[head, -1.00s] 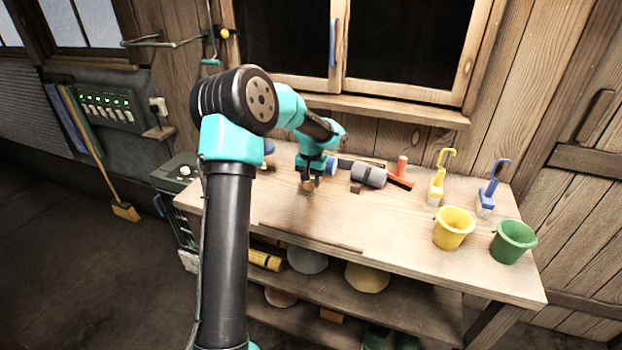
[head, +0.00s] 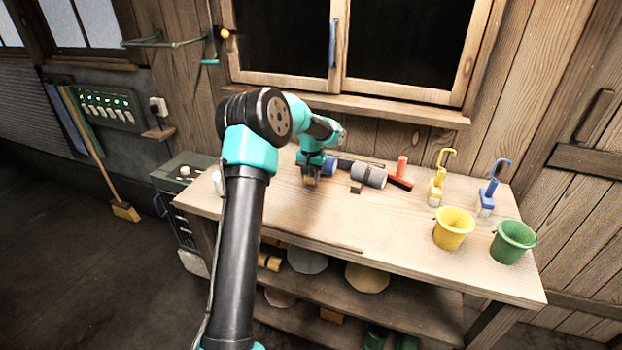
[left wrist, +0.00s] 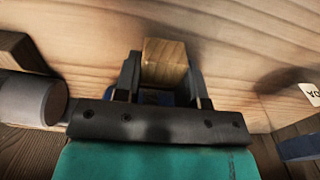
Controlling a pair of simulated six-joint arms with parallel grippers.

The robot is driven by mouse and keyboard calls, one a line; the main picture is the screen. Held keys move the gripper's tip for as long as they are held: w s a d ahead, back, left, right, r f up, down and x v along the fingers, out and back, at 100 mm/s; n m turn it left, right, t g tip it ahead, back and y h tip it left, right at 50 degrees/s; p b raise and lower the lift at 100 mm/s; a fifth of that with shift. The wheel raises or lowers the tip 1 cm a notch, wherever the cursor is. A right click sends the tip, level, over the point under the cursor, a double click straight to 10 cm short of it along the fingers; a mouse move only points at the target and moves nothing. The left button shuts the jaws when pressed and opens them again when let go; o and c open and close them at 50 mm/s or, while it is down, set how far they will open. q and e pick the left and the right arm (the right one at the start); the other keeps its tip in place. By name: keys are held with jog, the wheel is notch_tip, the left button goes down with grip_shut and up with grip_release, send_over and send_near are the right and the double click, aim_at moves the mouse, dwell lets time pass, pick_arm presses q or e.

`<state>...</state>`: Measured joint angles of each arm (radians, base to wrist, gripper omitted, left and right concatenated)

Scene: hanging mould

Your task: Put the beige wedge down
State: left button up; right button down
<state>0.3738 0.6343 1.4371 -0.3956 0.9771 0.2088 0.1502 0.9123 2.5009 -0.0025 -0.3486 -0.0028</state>
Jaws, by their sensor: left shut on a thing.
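My left gripper (head: 311,177) is over the back left part of the workbench in the head view. It is shut on the beige wedge (left wrist: 165,62), a small block of light wood. In the left wrist view the wedge sits between the two dark fingers, with the wooden bench top (left wrist: 240,30) beyond it. In the head view the wedge (head: 310,181) shows only as a small tan patch under the fingers. I cannot tell whether it touches the bench. My right gripper is not in view.
A grey roller (head: 369,175) and a small dark block (head: 356,188) lie just right of the gripper. A red-handled tool (head: 401,172), yellow bucket (head: 453,229) and green bucket (head: 513,242) are farther right. The bench's front middle (head: 370,225) is mostly clear, with a thin strip along the edge.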

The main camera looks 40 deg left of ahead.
pick_arm(q)
jog(key=shift+f, duration=0.85)
jog(key=shift+f, duration=0.1)
jog(key=o, duration=0.9)
notch_tip(320, 180, up, 12)
jog(key=shift+r, duration=0.1)
